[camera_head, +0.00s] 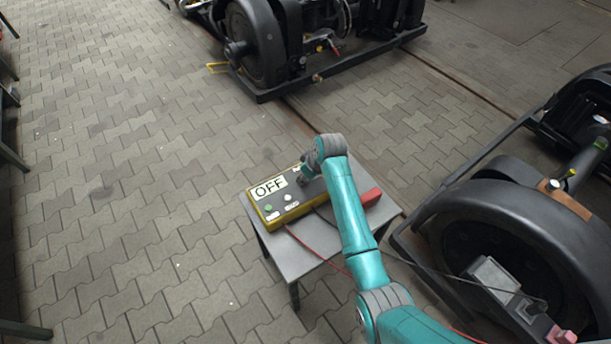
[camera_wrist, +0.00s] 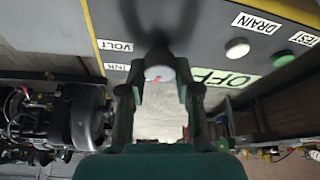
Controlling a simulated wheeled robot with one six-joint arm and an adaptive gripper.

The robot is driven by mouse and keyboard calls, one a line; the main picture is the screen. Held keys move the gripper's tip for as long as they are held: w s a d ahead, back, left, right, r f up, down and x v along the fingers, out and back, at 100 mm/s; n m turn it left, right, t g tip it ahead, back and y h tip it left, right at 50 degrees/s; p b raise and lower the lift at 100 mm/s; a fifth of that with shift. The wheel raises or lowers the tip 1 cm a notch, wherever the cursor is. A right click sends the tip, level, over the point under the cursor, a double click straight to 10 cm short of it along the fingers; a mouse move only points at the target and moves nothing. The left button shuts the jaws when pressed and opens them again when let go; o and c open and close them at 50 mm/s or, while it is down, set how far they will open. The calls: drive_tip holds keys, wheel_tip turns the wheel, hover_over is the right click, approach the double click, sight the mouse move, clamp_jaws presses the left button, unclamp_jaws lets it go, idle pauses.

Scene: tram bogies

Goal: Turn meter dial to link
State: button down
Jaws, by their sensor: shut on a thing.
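The meter (camera_head: 292,209) is a yellow-edged box with a dark top, lying on a small grey table. Its display (camera_head: 270,188) reads OFF; the display also shows in the wrist view (camera_wrist: 224,78). My gripper (camera_wrist: 160,74) is over the panel, its two fingers shut on the dial (camera_wrist: 158,73), a pale round knob. A small red mark shows beside the knob. The labels VOLT (camera_wrist: 115,46) and LINK (camera_wrist: 117,67) are left of the dial in the wrist view. My arm hides the dial in the head view.
A green button (camera_head: 267,207) and a white button (camera_head: 287,197) are on the meter, near labels DRAIN and TEST. The grey table (camera_head: 300,262) stands on paving. Red and dark leads run off it. Black bogies stand behind (camera_head: 262,45) and right (camera_head: 510,235).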

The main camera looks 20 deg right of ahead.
drive_tip(key=m+h, duration=0.1)
drive_tip(key=m, duration=0.3)
drive_tip(key=shift+s+a+t, duration=0.1)
drive_tip(key=shift+a+t, duration=0.05)
drive_tip(key=shift+t, duration=0.15)
drive_tip(key=shift+m+h, duration=0.8)
drive_tip(key=shift+m, duration=0.7)
drive_tip(key=c, duration=0.8)
unclamp_jaws()
drive_tip(key=v, duration=1.2)
